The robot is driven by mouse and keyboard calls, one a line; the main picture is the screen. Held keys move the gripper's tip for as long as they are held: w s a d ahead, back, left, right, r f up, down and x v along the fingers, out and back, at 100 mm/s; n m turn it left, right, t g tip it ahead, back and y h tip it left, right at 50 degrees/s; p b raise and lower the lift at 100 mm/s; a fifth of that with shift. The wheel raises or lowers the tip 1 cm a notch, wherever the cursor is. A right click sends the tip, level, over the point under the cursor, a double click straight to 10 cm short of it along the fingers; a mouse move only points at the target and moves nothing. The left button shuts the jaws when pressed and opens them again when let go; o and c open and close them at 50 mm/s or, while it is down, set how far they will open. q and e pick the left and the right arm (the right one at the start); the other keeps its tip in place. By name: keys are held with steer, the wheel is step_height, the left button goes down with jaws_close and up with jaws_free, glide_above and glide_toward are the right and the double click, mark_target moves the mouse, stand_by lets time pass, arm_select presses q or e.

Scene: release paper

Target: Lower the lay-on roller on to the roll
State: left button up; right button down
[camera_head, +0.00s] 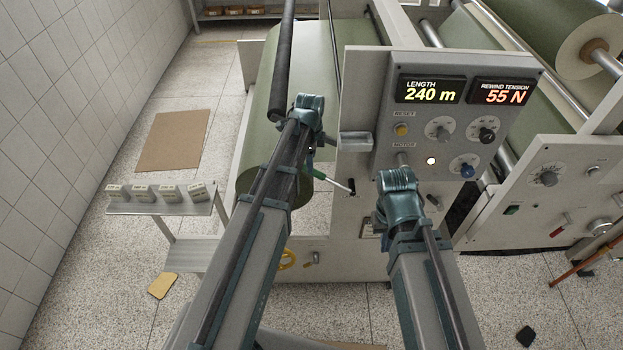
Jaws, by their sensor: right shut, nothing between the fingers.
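The lay-on roller looks to be the long black bar (284,62) at the upper left of the machine. It slants over the left side of the green roll (267,90), and I cannot tell whether they touch. My left gripper (308,110) is in front of the roll, just below the bar's near end. Its fingers are hidden, so its opening cannot be seen.
The panel has displays reading 240 m and 55 N, several knobs and a lit white button (431,161). A grey bracket (355,140) juts out beside it. A shelf (165,207) with several small blocks stands at left. A brown mat (174,140) lies on the floor.

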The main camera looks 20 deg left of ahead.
arm_select(q)
steer(key=f+b, duration=0.4)
steer(key=f, duration=0.1)
steer(key=w+f+b, duration=0.1)
steer(key=f+b, duration=0.1)
steer(key=shift+a+f, duration=0.1)
steer(key=shift+f, duration=0.05)
jaws_close()
stand_by(1.2)
